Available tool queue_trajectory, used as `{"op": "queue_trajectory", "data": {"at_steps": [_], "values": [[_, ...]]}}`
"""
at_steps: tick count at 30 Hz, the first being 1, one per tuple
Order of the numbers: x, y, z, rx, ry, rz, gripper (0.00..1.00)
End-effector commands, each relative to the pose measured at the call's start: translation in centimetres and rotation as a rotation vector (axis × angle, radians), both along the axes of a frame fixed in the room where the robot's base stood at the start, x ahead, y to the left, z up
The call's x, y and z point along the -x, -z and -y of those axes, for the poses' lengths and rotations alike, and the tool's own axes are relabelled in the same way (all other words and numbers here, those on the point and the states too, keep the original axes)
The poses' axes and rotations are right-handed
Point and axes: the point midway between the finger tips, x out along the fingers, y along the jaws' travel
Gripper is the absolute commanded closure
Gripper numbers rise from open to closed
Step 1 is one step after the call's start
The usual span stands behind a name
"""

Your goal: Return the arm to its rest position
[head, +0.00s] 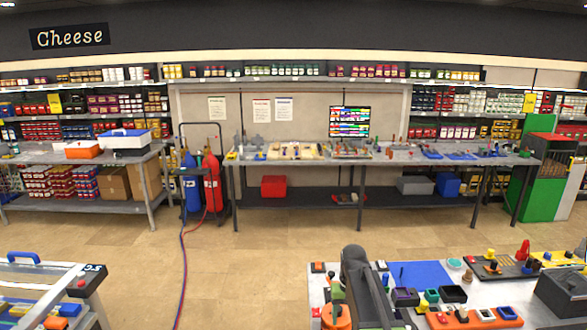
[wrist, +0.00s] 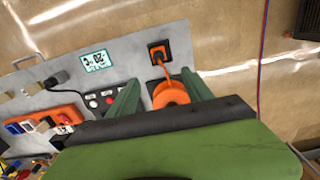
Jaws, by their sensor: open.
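In the wrist view my gripper (wrist: 162,84) shows as two green fingers spread apart, with nothing held between them. Past the fingers is a round orange thing (wrist: 172,93), with an orange cord running up to a black and orange socket (wrist: 158,54) on a grey panel (wrist: 128,55). I cannot tell from this view whether a finger touches the orange thing. In the head view my dark grey arm (head: 362,287) stands over the left end of the near right workbench (head: 420,318). My fingers are not clear in that view.
The near bench holds a blue mat (head: 420,274), several small coloured parts and a dark box (head: 566,292). Another bench (head: 60,290) stands at the lower left. Open floor (head: 260,265) lies between these and the long back workbench (head: 400,157). A red gas cylinder (head: 212,185) stands behind.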

Motion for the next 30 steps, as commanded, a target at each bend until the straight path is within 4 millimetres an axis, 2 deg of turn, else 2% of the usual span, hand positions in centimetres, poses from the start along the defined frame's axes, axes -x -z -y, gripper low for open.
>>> {"op": "queue_trajectory", "data": {"at_steps": [1,8,12,15,18,21,30], "values": [[0.5,2.0,0.0,0.0,0.0,0.0,0.41],[3.8,8.4,0.0,0.0,0.0,0.0,0.41],[7.6,13.6,0.1,0.0,-0.003,0.0,0.41],[10.7,16.2,0.0,0.0,-0.005,0.0,0.41],[13.1,16.3,0.0,0.0,-0.008,0.0,0.41],[14.1,15.6,0.0,0.0,-0.011,0.0,0.41],[14.0,15.6,0.0,0.0,-0.015,0.0,0.41]]}}
